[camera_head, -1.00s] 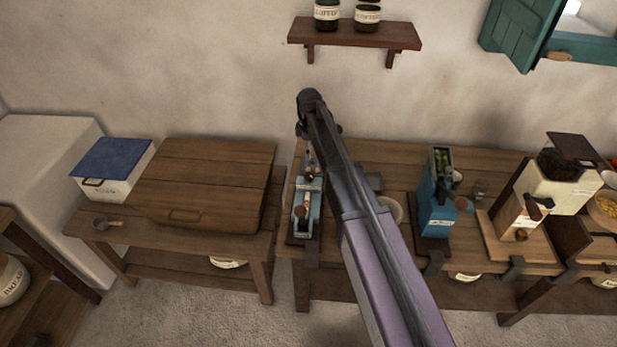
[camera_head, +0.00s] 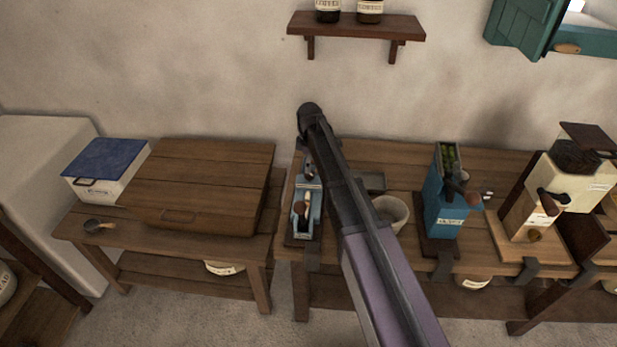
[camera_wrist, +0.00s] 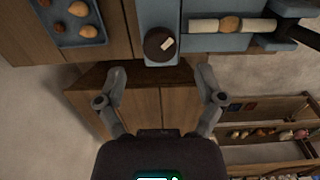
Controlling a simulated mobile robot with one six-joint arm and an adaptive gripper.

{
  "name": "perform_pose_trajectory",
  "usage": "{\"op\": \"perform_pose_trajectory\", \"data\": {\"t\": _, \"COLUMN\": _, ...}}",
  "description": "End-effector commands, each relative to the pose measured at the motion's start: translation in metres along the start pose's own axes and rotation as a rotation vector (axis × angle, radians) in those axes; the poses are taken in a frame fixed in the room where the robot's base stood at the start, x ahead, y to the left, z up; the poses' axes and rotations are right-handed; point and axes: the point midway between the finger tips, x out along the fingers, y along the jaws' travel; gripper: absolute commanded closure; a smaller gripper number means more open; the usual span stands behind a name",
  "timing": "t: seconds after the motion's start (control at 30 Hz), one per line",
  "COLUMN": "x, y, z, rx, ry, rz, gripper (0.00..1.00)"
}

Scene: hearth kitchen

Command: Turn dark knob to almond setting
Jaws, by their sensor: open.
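The dark round knob (camera_wrist: 155,46) has a short pale mark, slanted, on its face. It sits at the end of a blue-grey device (camera_wrist: 158,14) in the wrist view. My gripper (camera_wrist: 160,76) is open and empty, its two fingers spread on either side below the knob, apart from it. In the head view the blue device (camera_head: 306,222) stands on the bench with a brown round knob (camera_head: 300,207) at its front, and my arm hides part of it. I cannot make out setting labels.
A blue tray of nuts (camera_wrist: 93,31) lies left of the device in the wrist view. In the head view a beige bowl (camera_head: 391,213), a tall blue mill (camera_head: 446,200) and a wooden grinder (camera_head: 528,216) stand to the right. A wooden chest (camera_head: 205,185) is on the left table.

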Motion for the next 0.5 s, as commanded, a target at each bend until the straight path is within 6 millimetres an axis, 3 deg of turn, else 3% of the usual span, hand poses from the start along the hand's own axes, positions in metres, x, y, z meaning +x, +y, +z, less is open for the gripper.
{"op": "perform_pose_trajectory", "data": {"t": 0.5, "x": 0.038, "y": 0.000, "z": 0.000, "rx": 0.000, "ry": 0.000, "rz": 0.000, "gripper": 0.12}}
